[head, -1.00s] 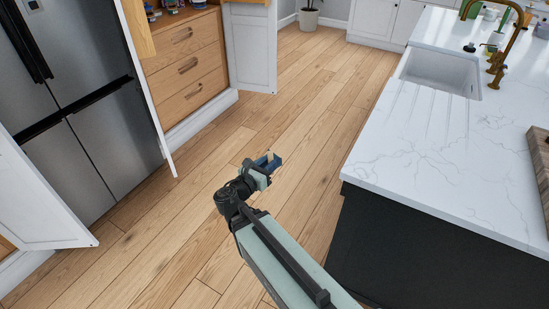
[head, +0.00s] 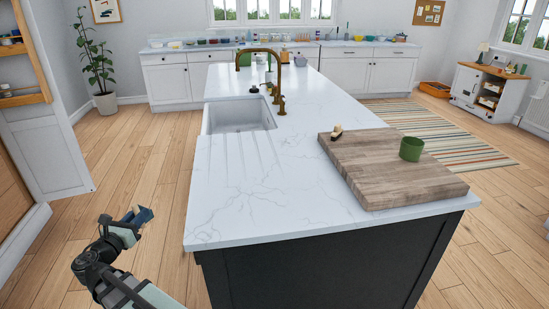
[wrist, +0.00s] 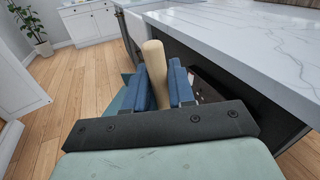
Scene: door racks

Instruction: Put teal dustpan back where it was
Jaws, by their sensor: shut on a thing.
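My gripper (head: 138,214) is at the lower left in the head view, over the wooden floor to the left of the island. In the wrist view my gripper (wrist: 160,88) has its two blue fingers shut on a pale wooden handle (wrist: 156,70), which I take to be the teal dustpan's. A teal surface (wrist: 118,102) shows behind the left finger; it looks like part of the pan, but most of it is hidden by the fingers and gripper body. In the head view only a small pale bit of the handle shows between the fingers.
The island (head: 250,205) with a white marble top stands close to the right of my gripper. It bears a sink (head: 238,117), a wooden board (head: 375,180) and a green cup (head: 411,149). An open white door (head: 50,155) stands at left. Floor between them is clear.

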